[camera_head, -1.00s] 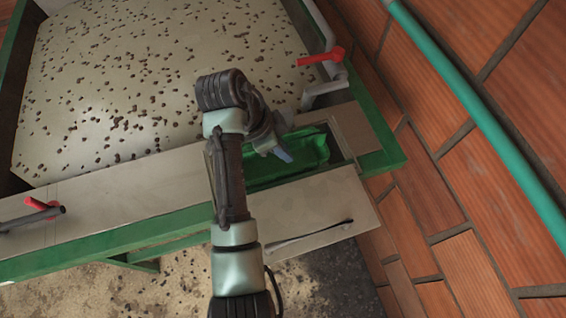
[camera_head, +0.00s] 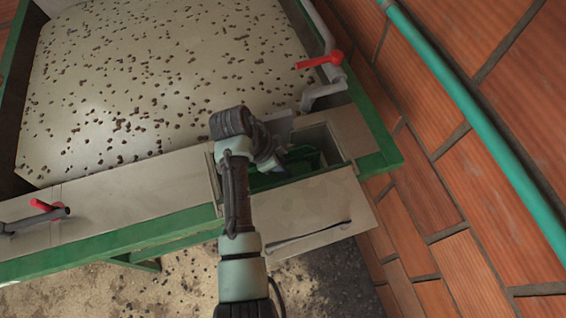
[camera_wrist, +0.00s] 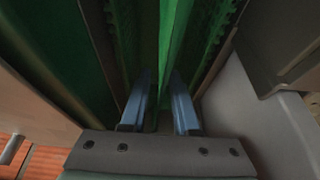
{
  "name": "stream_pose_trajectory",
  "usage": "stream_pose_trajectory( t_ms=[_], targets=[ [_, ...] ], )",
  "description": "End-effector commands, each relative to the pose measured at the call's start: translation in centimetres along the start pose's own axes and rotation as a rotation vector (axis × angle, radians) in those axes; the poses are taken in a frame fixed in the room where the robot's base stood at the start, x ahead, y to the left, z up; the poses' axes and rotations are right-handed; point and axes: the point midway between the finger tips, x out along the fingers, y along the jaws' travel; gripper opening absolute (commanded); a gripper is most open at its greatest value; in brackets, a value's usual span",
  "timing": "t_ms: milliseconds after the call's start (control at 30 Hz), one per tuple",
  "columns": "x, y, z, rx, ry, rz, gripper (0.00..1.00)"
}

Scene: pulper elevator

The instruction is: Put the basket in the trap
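The green basket (camera_head: 302,158) sits low inside the rectangular trap opening (camera_head: 343,140) at the right end of the green-framed tank. My arm hides its left part. My gripper (camera_head: 279,160) reaches down into the opening at the basket. In the wrist view the basket (camera_wrist: 172,35) shows as green walls with toothed or perforated sides. My gripper's two blue fingers (camera_wrist: 162,85) stand on either side of a thin green wall of it, and the gap between them is narrow. The basket's bottom is hidden.
A grey panel with a thin dark rod (camera_head: 310,234) lies in front of the opening. A red-handled valve (camera_head: 320,61) and grey pipe stand behind it; another red handle (camera_head: 42,205) is at left. The brick wall (camera_head: 450,190) is close on the right.

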Motion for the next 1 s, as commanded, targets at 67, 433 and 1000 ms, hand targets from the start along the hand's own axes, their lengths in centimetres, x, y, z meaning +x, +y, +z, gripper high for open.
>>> stream_pose_trajectory(
  t_ms=[67,433,1000],
  targets=[
    [0.0,0.0,0.0,0.0,0.0,0.0,0.46],
    [-0.4,0.0,-0.2,0.0,0.0,-0.001,0.49],
    [-10.7,-0.1,-0.1,0.0,0.001,-0.003,0.49]
  ],
)
